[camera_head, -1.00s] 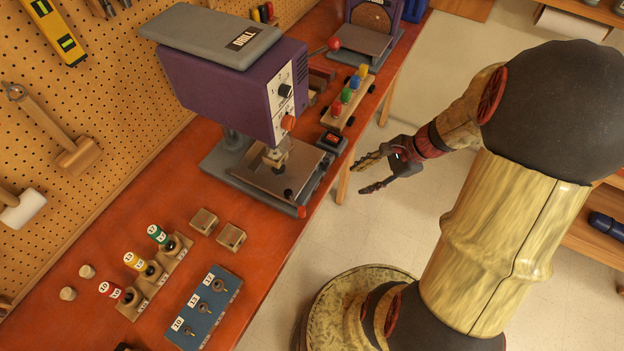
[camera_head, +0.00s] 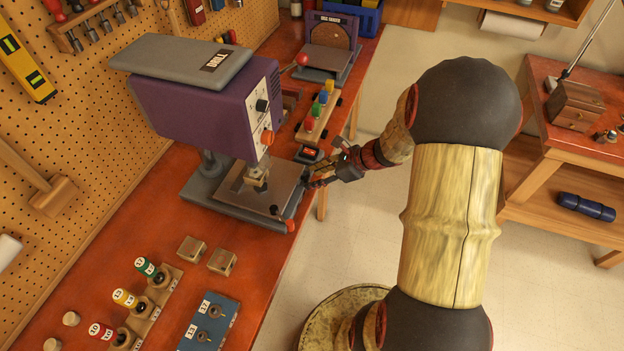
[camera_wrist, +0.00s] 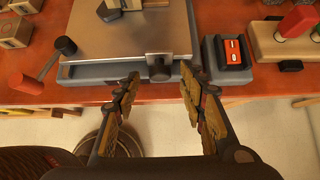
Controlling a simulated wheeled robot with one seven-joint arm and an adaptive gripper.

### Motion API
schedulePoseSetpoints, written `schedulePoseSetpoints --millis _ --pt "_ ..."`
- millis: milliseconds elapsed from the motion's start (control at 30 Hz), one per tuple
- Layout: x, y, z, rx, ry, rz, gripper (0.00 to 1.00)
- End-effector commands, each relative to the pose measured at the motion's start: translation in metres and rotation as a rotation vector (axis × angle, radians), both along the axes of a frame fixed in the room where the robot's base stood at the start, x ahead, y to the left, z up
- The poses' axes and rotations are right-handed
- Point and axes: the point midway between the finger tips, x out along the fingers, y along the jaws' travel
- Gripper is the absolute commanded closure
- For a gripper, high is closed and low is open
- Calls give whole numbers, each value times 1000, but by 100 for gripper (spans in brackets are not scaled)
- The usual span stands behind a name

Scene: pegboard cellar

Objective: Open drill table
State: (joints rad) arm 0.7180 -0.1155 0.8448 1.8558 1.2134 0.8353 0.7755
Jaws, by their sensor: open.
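The purple drill (camera_head: 205,110) stands on the red-orange bench. Its flat grey metal drill table (camera_head: 237,183) lies under the drill head, above a darker grey base. In the wrist view the drill table (camera_wrist: 125,28) fills the top middle, with a short dark knob (camera_wrist: 160,68) on a bracket at its front edge. My gripper (camera_head: 312,178) is open and empty at the table's right front corner. In the wrist view my gripper (camera_wrist: 160,78) has one finger on each side of the knob, with gaps, and its tips are about level with it. The head view does not show the knob clearly.
A black box with a red switch (camera_wrist: 232,52) sits close to the right finger. Wooden blocks (camera_head: 222,261) and a blue holder (camera_head: 208,322) lie nearer on the bench.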

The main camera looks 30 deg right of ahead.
Motion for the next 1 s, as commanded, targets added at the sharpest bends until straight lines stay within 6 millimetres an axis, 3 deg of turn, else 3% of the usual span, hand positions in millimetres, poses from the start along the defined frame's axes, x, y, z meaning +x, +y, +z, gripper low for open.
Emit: schedulePoseSetpoints --millis 167,467,1000 --pt "8 7 -11 0 0 1 59" --pt "10 8 -12 -1 0 1 59" --pt "9 7 -12 -1 0 1 89"
